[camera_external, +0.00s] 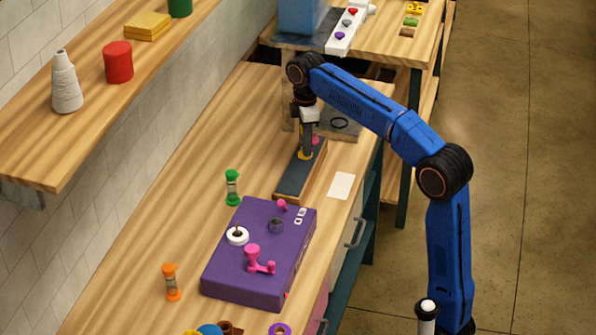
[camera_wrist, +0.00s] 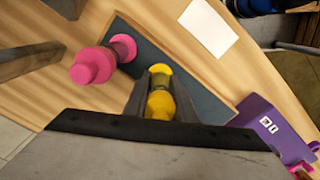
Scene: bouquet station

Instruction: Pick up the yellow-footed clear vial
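The clear vial with yellow ends (camera_wrist: 160,104) stands between my gripper's two fingers (camera_wrist: 161,88) in the wrist view. The fingers flank its glass closely on both sides, with no clear gap. In the external view my gripper (camera_external: 306,146) points down over the long dark-topped tray (camera_external: 294,178), and a yellow end (camera_external: 305,155) shows at the fingertips. Whether the vial is lifted off the tray cannot be told. A pink-ended vial (camera_wrist: 92,65) stands close by on the tray and partly shows behind my gripper in the external view (camera_external: 316,140).
A white card (camera_external: 341,186) lies right of the tray. A purple box (camera_external: 260,252) with pink parts stands nearer the camera. A green-ended vial (camera_external: 232,187) and an orange-ended vial (camera_external: 171,282) stand on the bench.

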